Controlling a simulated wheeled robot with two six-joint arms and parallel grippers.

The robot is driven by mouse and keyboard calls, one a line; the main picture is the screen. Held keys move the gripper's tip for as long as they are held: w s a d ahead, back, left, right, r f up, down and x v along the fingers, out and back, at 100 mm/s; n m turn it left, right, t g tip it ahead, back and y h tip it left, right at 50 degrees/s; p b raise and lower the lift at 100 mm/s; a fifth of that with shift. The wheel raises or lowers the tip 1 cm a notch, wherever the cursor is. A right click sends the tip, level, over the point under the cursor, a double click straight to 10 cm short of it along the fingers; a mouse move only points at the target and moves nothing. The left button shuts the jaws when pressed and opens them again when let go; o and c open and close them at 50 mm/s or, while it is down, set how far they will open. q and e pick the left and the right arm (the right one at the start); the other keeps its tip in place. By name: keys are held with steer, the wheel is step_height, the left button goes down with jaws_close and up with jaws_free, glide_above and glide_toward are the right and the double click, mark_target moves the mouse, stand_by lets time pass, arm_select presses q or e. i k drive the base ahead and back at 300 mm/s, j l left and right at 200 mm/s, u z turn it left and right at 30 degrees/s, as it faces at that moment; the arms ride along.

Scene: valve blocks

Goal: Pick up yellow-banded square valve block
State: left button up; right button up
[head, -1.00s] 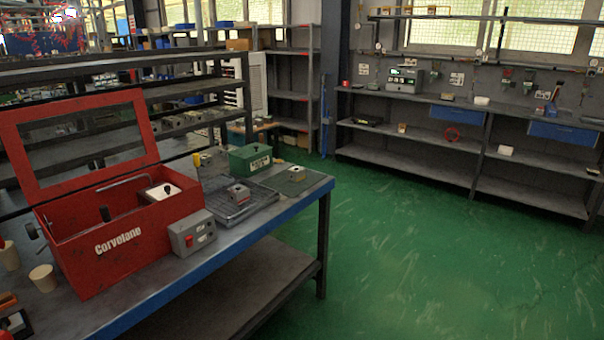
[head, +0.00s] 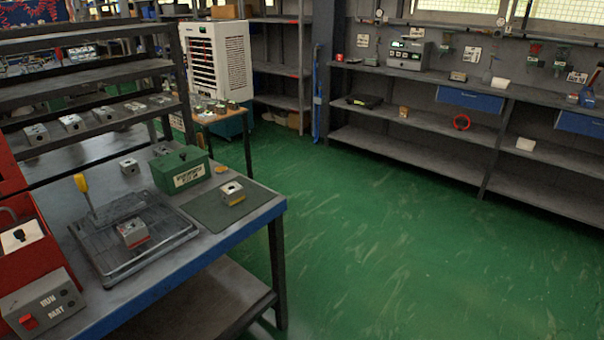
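A square valve block (head: 232,190) with a grey top, a dark hole and a yellowish band low on its side sits on the dark green mat (head: 208,212) near the right end of the workbench. A similar block with a red band (head: 133,232) sits in the wire-like tray (head: 100,262) to its left. Another small grey block (head: 129,166) stands behind on the bench; its band colour is too small to tell. Neither of my grippers is in view.
A green box (head: 180,169) stands behind the mat, and a yellow-handled tool (head: 83,186) stands upright by the tray. A red machine and grey switch box (head: 45,303) fill the left. More blocks (head: 70,123) line the rear shelf. Green floor (head: 370,250) is open to the right.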

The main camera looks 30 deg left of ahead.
mark_target(232, 194)
steer(key=i+l+u, duration=0.1)
steer(key=i+u, duration=0.25)
steer(key=i, duration=0.2)
steer(key=i+l+u, duration=0.35)
steer(key=i, duration=0.2)
steer(key=i+l+u, duration=0.4)
steer(key=i, duration=0.15)
